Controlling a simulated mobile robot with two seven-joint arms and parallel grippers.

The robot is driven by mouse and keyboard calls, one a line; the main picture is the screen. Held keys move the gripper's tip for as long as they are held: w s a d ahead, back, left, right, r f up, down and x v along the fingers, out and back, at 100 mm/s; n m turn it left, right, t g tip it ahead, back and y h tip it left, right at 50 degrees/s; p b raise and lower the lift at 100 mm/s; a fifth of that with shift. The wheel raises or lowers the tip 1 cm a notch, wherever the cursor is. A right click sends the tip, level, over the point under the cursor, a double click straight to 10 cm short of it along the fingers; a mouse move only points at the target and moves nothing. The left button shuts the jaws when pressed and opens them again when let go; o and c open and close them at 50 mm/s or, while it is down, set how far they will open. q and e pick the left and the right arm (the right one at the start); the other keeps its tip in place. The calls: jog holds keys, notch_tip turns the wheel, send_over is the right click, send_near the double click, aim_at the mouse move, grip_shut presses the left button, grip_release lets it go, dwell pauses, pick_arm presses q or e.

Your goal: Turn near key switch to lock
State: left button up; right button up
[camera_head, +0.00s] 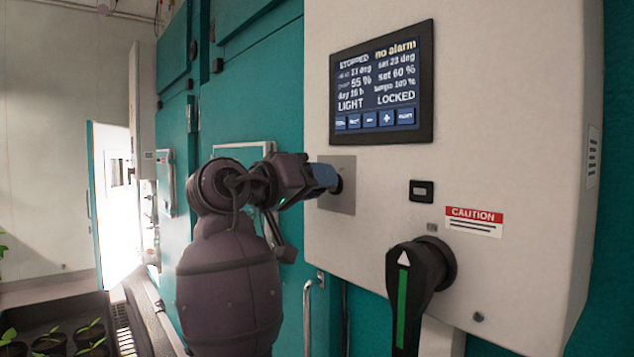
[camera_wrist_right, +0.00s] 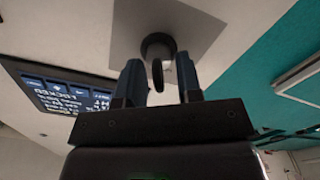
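The key switch is a dark round barrel with a thin key (camera_wrist_right: 157,75) standing out of it, on a square grey metal plate (camera_head: 346,203) on the near cabinet. In the head view the switch is mostly hidden by my right gripper (camera_head: 333,179), which reaches the plate from the left. In the right wrist view my right gripper (camera_wrist_right: 160,80) has its two blue-grey fingers on either side of the key, with a visible gap on each side. It is open and not clamped. The screen (camera_head: 382,82) above reads "STOPPED", "no alarm" and "LOCKED". My left gripper is not in view.
A large black rotary handle (camera_head: 416,290) with a green stripe juts out below right of the switch. A small black socket (camera_head: 421,191) and a red caution label (camera_head: 474,221) are nearby. Teal chamber doors (camera_head: 255,100) stand at left. A tray of potted seedlings (camera_head: 60,318) is at lower left.

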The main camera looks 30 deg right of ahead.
jog(key=a+b, duration=0.2)
jog(key=a, duration=0.8)
jog(key=shift+s+a, duration=0.4)
